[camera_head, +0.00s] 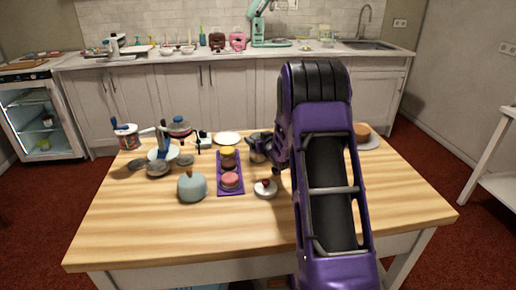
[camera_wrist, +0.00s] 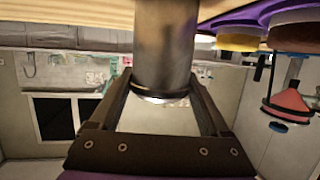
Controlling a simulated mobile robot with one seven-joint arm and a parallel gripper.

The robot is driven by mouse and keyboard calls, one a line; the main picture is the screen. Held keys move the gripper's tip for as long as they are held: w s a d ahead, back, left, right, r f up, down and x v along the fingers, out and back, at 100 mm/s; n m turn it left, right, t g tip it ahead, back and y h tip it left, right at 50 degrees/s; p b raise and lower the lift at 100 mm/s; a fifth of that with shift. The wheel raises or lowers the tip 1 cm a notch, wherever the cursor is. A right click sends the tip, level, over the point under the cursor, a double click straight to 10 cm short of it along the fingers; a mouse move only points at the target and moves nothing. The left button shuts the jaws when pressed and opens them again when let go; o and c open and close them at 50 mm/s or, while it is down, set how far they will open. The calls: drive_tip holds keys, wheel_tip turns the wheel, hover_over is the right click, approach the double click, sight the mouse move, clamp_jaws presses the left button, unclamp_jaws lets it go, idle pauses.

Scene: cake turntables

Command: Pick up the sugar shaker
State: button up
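The sugar shaker appears to be the grey metal cylinder (camera_wrist: 165,50) in the wrist view, which shows upside down. Its shiny rimmed end lies between the two fingers of my gripper (camera_wrist: 161,85), and its other end runs out at the picture's top. A fingertip is close to each side of the cylinder; I cannot tell whether they press on it. In the head view my gripper (camera_head: 259,149) is low over the table's middle, left of my purple arm. The shaker is not clear there, among the dark gripper parts.
The wooden table (camera_head: 140,235) bears a purple tray (camera_head: 231,191) with cakes just left of my gripper. A small white stand (camera_head: 265,192) is in front, and a blue-grey pot (camera_head: 192,188) is further left. A cake on a plate (camera_head: 369,143) stands right of my arm. The front is clear.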

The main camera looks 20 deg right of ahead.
drive_tip(key=c, duration=1)
drive_tip(key=shift+r, duration=0.2)
